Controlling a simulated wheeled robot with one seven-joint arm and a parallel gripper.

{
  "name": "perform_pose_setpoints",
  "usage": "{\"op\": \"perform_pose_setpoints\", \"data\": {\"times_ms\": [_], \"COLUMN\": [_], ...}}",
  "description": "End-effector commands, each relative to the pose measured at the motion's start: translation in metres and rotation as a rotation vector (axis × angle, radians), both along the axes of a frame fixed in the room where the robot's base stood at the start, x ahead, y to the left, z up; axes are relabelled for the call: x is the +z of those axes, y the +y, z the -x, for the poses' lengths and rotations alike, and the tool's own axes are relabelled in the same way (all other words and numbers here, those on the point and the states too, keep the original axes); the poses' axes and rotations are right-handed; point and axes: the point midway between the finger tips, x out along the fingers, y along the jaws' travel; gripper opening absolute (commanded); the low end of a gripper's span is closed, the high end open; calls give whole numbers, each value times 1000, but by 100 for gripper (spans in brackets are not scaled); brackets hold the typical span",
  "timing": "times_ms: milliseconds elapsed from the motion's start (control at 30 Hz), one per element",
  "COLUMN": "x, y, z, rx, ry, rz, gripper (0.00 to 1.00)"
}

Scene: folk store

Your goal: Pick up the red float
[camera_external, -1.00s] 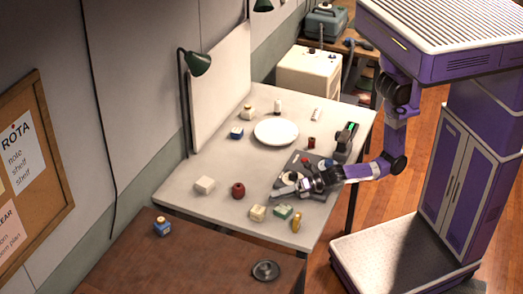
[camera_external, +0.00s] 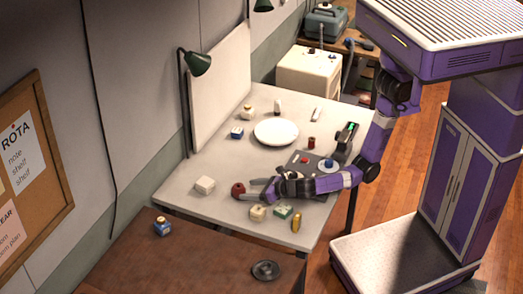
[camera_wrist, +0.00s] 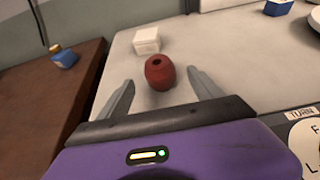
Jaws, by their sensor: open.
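The red float (camera_external: 238,189) is a small dark-red rounded piece with a hole in its top. It stands on the pale table (camera_external: 222,160) near its front left part. In the wrist view the red float (camera_wrist: 160,72) lies ahead, between the lines of the two fingers and slightly beyond their tips. My gripper (camera_external: 257,189) is open and low over the table, its fingers pointing left at the float. In the wrist view my gripper (camera_wrist: 160,83) shows both grey fingers spread wide with nothing held between them.
A white box (camera_wrist: 147,40) stands just behind the float. A cream block (camera_external: 258,212), a green-and-white block (camera_external: 283,212) and a yellow piece (camera_external: 296,224) lie near the front edge. A white plate (camera_external: 276,132) is farther back. A brown table (camera_external: 200,260) adjoins in front.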

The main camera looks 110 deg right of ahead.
Motion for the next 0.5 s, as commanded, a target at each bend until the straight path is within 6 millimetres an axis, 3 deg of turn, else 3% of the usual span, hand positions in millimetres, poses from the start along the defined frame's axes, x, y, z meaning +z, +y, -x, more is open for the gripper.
{"op": "perform_pose_setpoints", "data": {"times_ms": [233, 500], "x": [-12, -16], "y": [-24, -29], "z": [-24, -30], "rx": [-2, 0], "ry": [0, -2], "rz": [0, -2], "gripper": [75, 75]}}
